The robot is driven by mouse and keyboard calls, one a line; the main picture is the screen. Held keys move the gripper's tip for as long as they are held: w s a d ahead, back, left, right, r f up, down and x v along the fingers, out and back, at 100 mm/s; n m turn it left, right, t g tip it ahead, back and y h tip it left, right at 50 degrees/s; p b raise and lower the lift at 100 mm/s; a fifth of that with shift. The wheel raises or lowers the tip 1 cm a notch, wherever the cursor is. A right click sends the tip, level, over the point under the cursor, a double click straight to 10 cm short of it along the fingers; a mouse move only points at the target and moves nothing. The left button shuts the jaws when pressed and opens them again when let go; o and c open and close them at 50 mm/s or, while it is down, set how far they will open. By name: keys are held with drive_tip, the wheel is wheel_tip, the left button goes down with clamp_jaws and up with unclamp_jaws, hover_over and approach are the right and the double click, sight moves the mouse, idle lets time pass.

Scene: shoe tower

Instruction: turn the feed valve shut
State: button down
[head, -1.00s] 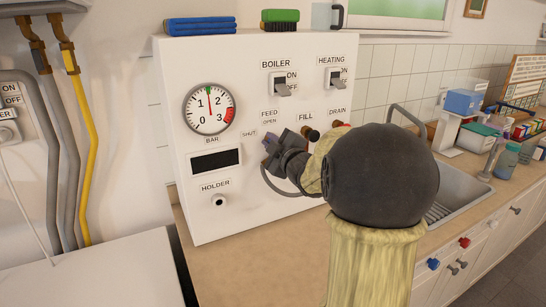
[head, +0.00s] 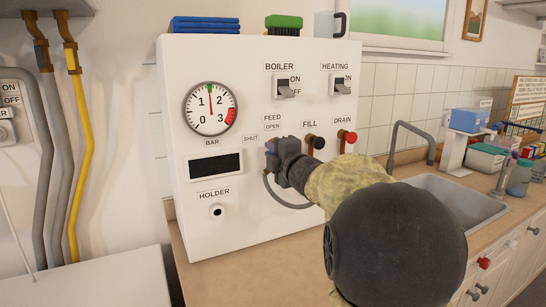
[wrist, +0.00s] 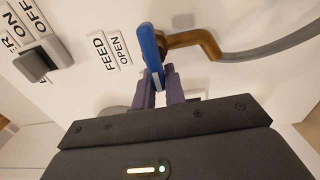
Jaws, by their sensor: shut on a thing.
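The feed valve has a blue handle (wrist: 152,45) on a brass fitting (wrist: 196,40) with a grey hose, shown in the wrist view beside the FEED and OPEN labels. My gripper (wrist: 160,84) has its purple fingers shut on the near end of the handle. In the head view my gripper (head: 271,157) is at the white panel (head: 240,60), below the OPEN label (head: 272,127) and right of the SHUT label (head: 251,139). There the gripper hides most of the valve. The handle's exact angle between the labels is hard to tell.
The FILL valve (head: 316,142) with a black knob and the DRAIN valve (head: 348,137) with a red knob are close on the right. BOILER (head: 289,88) and HEATING (head: 337,85) switches are above. The gauge (head: 211,108) reads near 1.5. A sink (head: 450,205) lies right.

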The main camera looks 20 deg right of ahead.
drive_tip(key=shift+f, duration=0.15)
drive_tip(key=c, duration=1.5)
unclamp_jaws()
drive_tip(key=shift+o, duration=0.2)
drive_tip(key=s, duration=1.7)
drive_tip(key=shift+s+d, duration=0.2)
drive_tip(key=shift+d, duration=0.05)
